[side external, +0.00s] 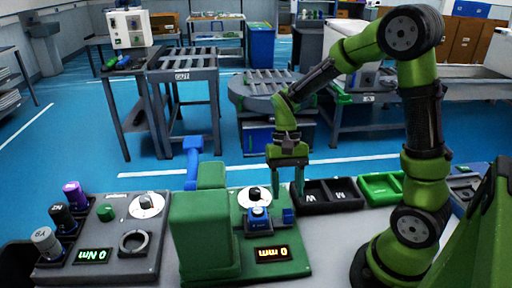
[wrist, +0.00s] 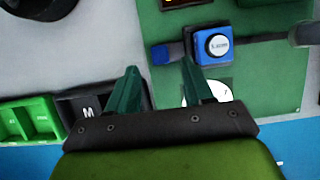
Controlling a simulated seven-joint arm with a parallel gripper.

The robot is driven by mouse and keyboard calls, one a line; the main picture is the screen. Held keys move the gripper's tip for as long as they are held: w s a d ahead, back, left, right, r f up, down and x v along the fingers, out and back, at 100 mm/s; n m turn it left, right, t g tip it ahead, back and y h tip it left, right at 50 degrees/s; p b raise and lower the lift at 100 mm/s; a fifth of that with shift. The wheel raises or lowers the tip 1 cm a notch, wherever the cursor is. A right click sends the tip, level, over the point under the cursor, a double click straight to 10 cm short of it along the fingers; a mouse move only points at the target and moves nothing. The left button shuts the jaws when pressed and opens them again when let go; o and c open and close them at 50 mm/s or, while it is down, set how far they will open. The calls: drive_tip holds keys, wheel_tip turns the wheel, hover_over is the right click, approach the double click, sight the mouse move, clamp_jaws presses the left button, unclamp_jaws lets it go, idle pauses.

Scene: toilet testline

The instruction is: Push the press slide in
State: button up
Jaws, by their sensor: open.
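On the green press station (side external: 290,265), a blue block (side external: 258,218) holds a light-topped round piece. A small blue end piece (side external: 289,215), which looks like the press slide's handle, sticks out on its right. In the wrist view, the blue block (wrist: 212,46) has the blue slide piece (wrist: 168,53) on its left and a dark rod on its right. My gripper (side external: 286,185) is open and empty, pointing down behind the slide piece. In the wrist view, its fingertips (wrist: 160,67) are apart, just below the slide piece; I cannot tell whether they touch.
A white dial (side external: 254,196) sits behind the block, and a display (side external: 271,253) reads 0 mm. A tall green housing (side external: 203,238) stands left. Black bins (side external: 328,196) and green bins (side external: 380,188) lie right. Another station (side external: 105,265) with weights stands far left.

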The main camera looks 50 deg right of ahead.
sight(287, 211)
drive_tip(key=x, duration=0.6)
drive_tip(key=shift+s+a+f, duration=0.1)
drive_tip(key=shift+s+f, duration=0.05)
drive_tip(key=shift+f, duration=0.2)
clamp_jaws()
